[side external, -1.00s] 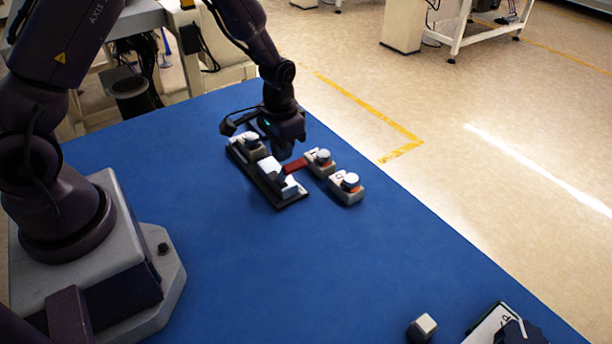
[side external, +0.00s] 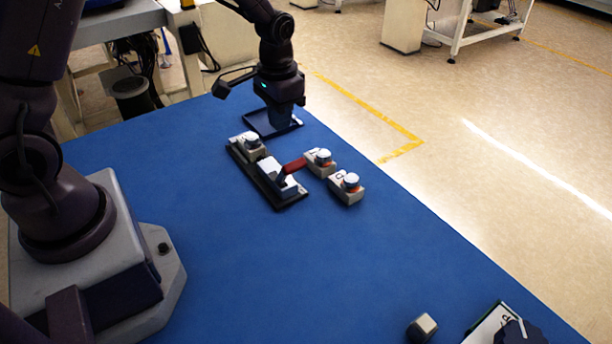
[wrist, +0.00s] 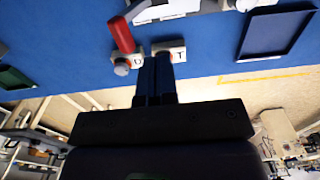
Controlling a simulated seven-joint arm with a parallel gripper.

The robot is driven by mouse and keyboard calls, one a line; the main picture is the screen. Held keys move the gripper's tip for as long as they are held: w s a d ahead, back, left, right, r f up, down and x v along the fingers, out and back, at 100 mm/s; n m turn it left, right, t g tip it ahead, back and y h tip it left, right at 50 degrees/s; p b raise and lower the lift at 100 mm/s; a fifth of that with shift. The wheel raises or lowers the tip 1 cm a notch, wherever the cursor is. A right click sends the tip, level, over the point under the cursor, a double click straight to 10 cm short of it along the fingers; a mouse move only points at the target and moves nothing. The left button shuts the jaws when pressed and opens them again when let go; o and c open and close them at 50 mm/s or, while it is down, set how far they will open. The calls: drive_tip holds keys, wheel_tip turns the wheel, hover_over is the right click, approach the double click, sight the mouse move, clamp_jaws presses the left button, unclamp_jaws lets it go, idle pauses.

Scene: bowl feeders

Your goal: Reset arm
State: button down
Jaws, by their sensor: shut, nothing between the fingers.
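Two knobbed white blocks (side external: 320,160) (side external: 348,188) stand to the right of the base. The red lever also shows in the wrist view (wrist: 121,34). Exact gripper height is unclear.
The dark tray (side external: 256,133) looks empty where visible and also shows in the wrist view (wrist: 243,52). A small grey block (side external: 422,327) and a partly cut-off white object (side external: 490,325) lie at the front right. The table's middle is clear.

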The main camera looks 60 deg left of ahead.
drive_tip(key=shift+r, duration=0.15)
drive_tip(key=s+d+r+t, duration=0.2)
drive_tip(key=s+r, duration=0.7)
drive_tip(key=s+d+r+t, duration=0.3)
drive_tip(key=s+r, duration=0.6)
drive_tip(key=r, duration=0.1)
drive_tip(key=shift+r+t, duration=0.15)
drive_tip(key=shift+t, duration=0.15)
